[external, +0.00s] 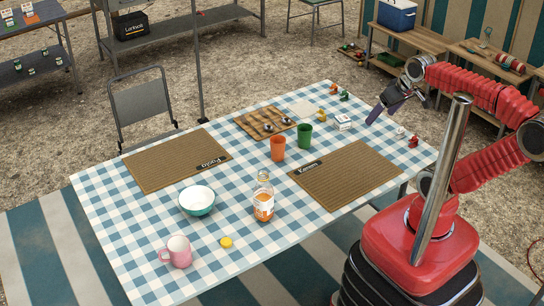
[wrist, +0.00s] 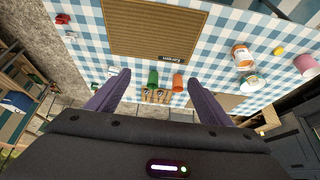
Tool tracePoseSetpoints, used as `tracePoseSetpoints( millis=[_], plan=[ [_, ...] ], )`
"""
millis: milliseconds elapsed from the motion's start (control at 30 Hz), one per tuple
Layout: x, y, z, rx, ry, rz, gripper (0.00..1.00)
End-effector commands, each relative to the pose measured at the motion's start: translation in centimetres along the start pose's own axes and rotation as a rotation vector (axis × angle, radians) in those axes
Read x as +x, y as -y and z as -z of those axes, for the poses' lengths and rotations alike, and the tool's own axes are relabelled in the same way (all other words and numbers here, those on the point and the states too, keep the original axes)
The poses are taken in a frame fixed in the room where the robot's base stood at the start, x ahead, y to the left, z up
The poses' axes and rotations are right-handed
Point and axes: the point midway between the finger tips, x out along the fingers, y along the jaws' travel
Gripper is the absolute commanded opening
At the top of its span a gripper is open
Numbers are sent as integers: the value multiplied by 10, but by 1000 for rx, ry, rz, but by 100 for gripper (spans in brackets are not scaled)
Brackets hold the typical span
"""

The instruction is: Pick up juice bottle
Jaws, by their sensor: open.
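The juice bottle (external: 263,197) is clear with orange juice and an orange label. It stands upright on the checked table, between the teal-white bowl and the right woven mat. In the wrist view the bottle (wrist: 241,54) shows at the upper right, beyond my right finger. My gripper (external: 392,108) is over the table's far right end, well apart from the bottle. In the wrist view its purple fingers (wrist: 163,92) are spread wide with nothing held between them.
A bowl (external: 197,200), a pink mug (external: 177,251) and a yellow cap (external: 226,242) are near the bottle. Orange (external: 277,148) and green (external: 304,136) cups stand behind it. Two mats (external: 347,175) lie flat. Bare cloth (external: 300,225) is right of the bottle.

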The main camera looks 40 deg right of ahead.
Motion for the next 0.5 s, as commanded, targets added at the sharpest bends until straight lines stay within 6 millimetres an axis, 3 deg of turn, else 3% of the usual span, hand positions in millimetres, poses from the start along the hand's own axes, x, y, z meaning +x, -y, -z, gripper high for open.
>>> tracePoseSetpoints(
  millis=[200, 500],
  plan=[
    [-24, 0, 13, 0, -2, 0, 74],
    [-10, -11, 45, -8, -89, -69, 74]
  ],
)
